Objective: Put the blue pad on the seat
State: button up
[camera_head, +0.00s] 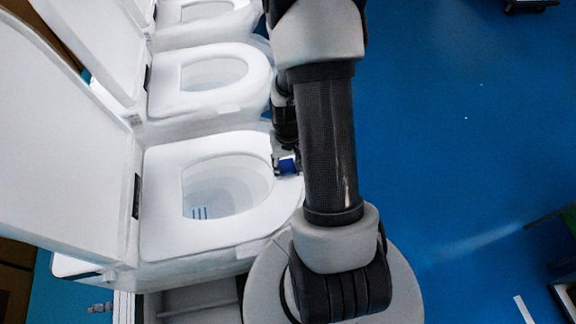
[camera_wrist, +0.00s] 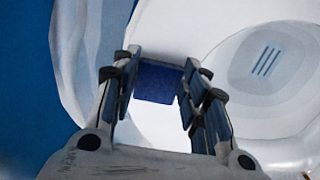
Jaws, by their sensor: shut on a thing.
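The blue pad (camera_wrist: 158,83) is between the two fingers of my gripper (camera_wrist: 158,85), which is shut on it. In the wrist view the pad shows over the rim of the white seat (camera_wrist: 185,32); I cannot tell whether it touches the seat. In the head view the pad (camera_head: 287,165) and my gripper (camera_head: 288,163) are at the right edge of the nearest toilet's seat (camera_head: 165,210), partly hidden by my arm. The seat is down and its lid (camera_head: 60,130) stands open at the left.
A second toilet (camera_head: 160,85) and a third (camera_head: 165,35) stand in a row behind the nearest one, lids raised. The nearest bowl (camera_head: 225,185) is open, with dark slots inside.

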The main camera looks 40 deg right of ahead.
jog(key=shift+f, duration=0.1)
jog(key=o, duration=0.7)
jog(key=w+a+r+n+t+p, duration=0.1)
jog(key=a+r, duration=0.1)
jog(key=r, duration=0.8)
jog(key=a+r+n+p, duration=0.1)
jog(key=a+r, duration=0.2)
jog(key=r, duration=0.7)
jog(key=s+a+r+n+t, duration=0.3)
jog(key=s+a+r, duration=0.6)
jog(key=a+r, duration=0.4)
jog(key=shift+s+a+n+t, duration=0.2)
jog(key=shift+a+n+t, duration=0.1)
jog(key=shift+a+n, duration=0.5)
